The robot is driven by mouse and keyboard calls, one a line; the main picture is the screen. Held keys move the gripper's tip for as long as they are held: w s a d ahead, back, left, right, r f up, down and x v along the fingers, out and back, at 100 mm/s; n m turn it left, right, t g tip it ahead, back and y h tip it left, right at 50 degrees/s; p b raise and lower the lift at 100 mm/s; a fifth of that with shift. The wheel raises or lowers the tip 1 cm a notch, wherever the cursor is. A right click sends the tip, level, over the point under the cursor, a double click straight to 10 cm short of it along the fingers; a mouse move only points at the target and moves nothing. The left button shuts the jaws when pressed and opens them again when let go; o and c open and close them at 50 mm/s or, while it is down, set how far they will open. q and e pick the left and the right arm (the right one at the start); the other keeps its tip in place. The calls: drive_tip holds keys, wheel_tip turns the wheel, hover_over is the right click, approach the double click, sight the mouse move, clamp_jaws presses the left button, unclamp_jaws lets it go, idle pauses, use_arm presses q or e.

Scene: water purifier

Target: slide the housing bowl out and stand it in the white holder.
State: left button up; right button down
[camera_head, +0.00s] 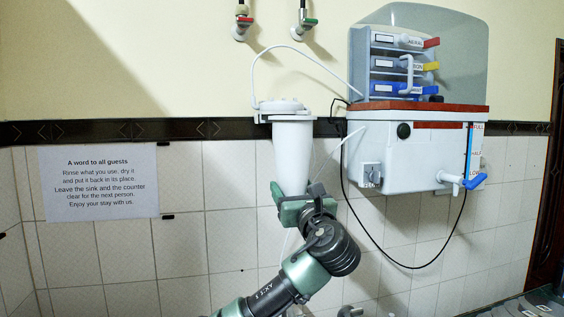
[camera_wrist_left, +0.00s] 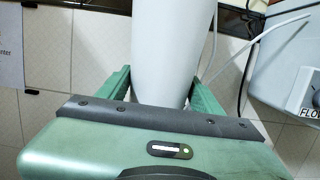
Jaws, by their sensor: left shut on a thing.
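The white housing bowl (camera_head: 292,156) hangs upright below a white cap (camera_head: 281,107) on the tiled wall. Its top meets the cap, and no clear gap shows between them. My left gripper (camera_head: 293,190) is shut on the lower part of the bowl. In the left wrist view the green fingers (camera_wrist_left: 160,88) stand on either side of the white bowl (camera_wrist_left: 170,45). The bowl's bottom end is hidden by the gripper. The white holder cannot be made out in either view. My right gripper is not in view.
The white purifier unit (camera_head: 410,145) with a dangling black cable is close on the right. Thin white tubes run from the cap and beside the bowl. Two taps (camera_head: 242,22) are above. A paper notice (camera_head: 98,181) is on the left wall. A counter edge shows at lower right.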

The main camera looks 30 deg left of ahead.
sight(297, 190)
use_arm(q)
drive_tip(key=shift+s+d+r+p, duration=0.15)
drive_tip(key=shift+s+d+p, duration=0.35)
drive_tip(key=shift+s+d, duration=1.4)
drive_tip(key=shift+w+d, duration=0.1)
idle(2.1)
